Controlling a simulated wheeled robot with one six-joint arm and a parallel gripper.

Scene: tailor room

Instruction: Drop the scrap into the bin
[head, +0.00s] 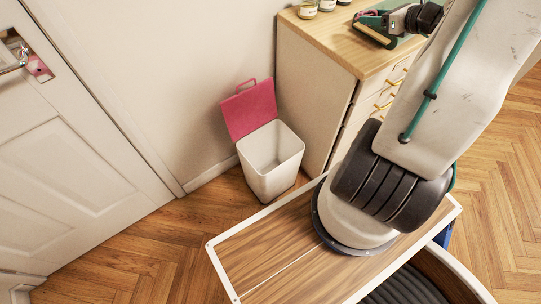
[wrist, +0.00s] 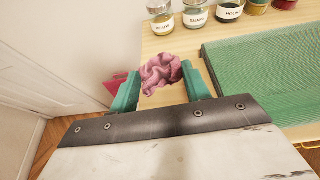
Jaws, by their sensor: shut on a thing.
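The scrap (wrist: 160,73) is a crumpled pink cloth. In the wrist view it sits between the two teal fingers of my gripper (wrist: 160,82), which is shut on it, above the wooden cabinet top (wrist: 148,42). In the head view my gripper (head: 372,20) is at the upper right over the cabinet, and the scrap is hard to make out there. The bin (head: 270,160) is white, with its pink lid (head: 250,108) swung open against the wall. It stands on the floor left of the cabinet, and its visible inside looks empty. The pink lid also shows in the wrist view (wrist: 115,86).
Several labelled jars (wrist: 195,14) stand along the back of the cabinet top. A green mat (wrist: 265,70) lies to the right. The drawer cabinet (head: 315,95) stands right beside the bin. A white door (head: 75,130) is at the left, with clear floor before it.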

